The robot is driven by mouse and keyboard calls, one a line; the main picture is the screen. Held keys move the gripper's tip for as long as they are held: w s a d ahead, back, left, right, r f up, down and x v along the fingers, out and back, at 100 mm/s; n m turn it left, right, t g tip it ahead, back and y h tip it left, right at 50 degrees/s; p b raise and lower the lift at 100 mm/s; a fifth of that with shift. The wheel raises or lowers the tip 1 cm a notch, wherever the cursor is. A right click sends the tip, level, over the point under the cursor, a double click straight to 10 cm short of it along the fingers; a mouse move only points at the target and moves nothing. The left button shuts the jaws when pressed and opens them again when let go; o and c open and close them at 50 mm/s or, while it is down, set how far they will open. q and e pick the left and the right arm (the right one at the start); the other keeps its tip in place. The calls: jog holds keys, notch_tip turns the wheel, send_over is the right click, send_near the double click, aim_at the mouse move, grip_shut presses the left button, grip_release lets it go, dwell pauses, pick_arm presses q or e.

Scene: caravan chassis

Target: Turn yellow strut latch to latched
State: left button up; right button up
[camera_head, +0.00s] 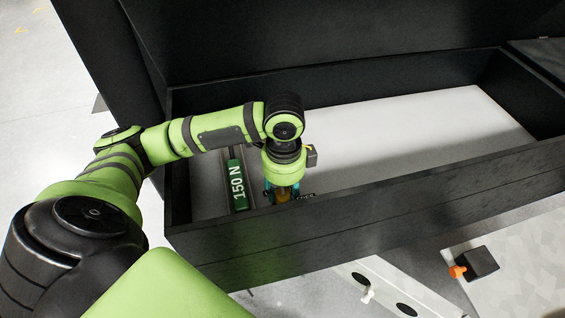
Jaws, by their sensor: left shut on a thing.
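My left arm reaches over the black box, and my left gripper (282,193) points down inside it, close to the near wall. Its fingers are shut on a small yellow-brown piece, the yellow strut latch (283,195), which shows only in part between them. The gripper hides most of the latch, so I cannot tell its turn angle. A green strut label marked "150 N" (238,184) lies just left of the gripper, on a strut along the box floor. My right gripper is not in view.
The open black box (380,235) has a raised near wall in front of the gripper and a dark panel behind. Its pale floor (430,125) is clear to the right. Outside, at lower right, stand a black block (483,262) with an orange knob (457,271) and a white slotted panel (385,285).

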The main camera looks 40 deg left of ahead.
aim_at(286, 195)
pick_arm(q)
jog(key=shift+s+d+f+n, duration=0.15)
jog(key=shift+d+f+n, duration=0.05)
jog(key=shift+n, duration=0.1)
dwell(0.4)
jog(key=o, duration=1)
jog(key=shift+o, duration=0.7)
jog(key=shift+w+r, duration=0.1)
jog(key=shift+w, duration=0.1)
notch_tip(286, 195, up, 12)
